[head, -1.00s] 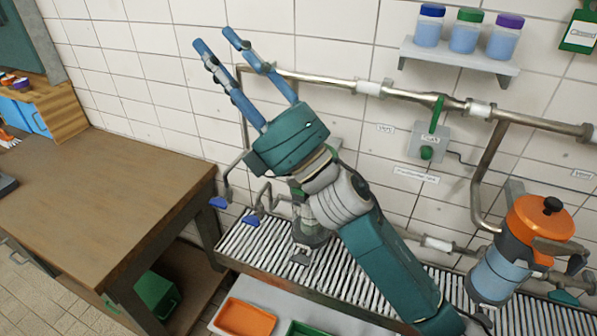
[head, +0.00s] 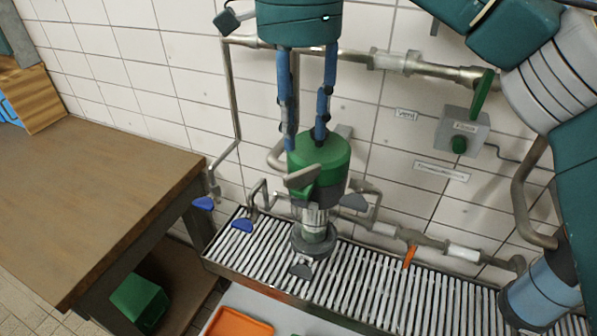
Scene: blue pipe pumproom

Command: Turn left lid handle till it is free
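A filter housing with a green lid (head: 322,160) stands upright over the slatted grate, on a clear and grey body (head: 314,238). A grey lid handle (head: 303,178) sticks out at the lid's front left. Another grey handle (head: 354,203) is at its lower right, and a grey part shows behind the lid. My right gripper (head: 306,142) points down from above. Its two blue fingers are apart, with the tips at the lid's top; I cannot tell whether they touch it. Nothing is seen held between them. My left gripper is not in view.
A second housing with a blue body (head: 542,290) stands at the right, partly behind my arm. A brown table (head: 110,200) is at left, an orange tray (head: 238,322) below.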

